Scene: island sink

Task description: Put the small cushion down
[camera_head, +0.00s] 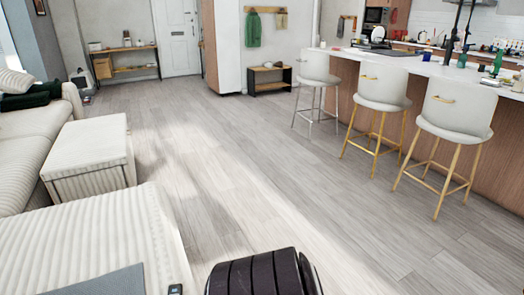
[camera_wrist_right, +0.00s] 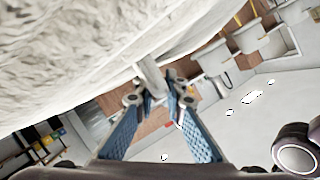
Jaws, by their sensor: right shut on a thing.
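In the right wrist view a large, pale, rough-textured cushion (camera_wrist_right: 90,40) fills the upper left, very close to the camera. My right gripper (camera_wrist_right: 158,98) has its blue-padded fingers pointing up at it and is shut on it near its lower edge. The exact pinch is partly hidden by the fingertips. The head view does not show the held cushion or either gripper.
A cream sofa (camera_head: 35,128), an ottoman (camera_head: 90,150) and a ribbed cream seat (camera_head: 95,240) line the left. Bar stools (camera_head: 455,110) stand along the island (camera_head: 420,68) at right. A low bench (camera_head: 270,78) is at the back. The middle floor is clear.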

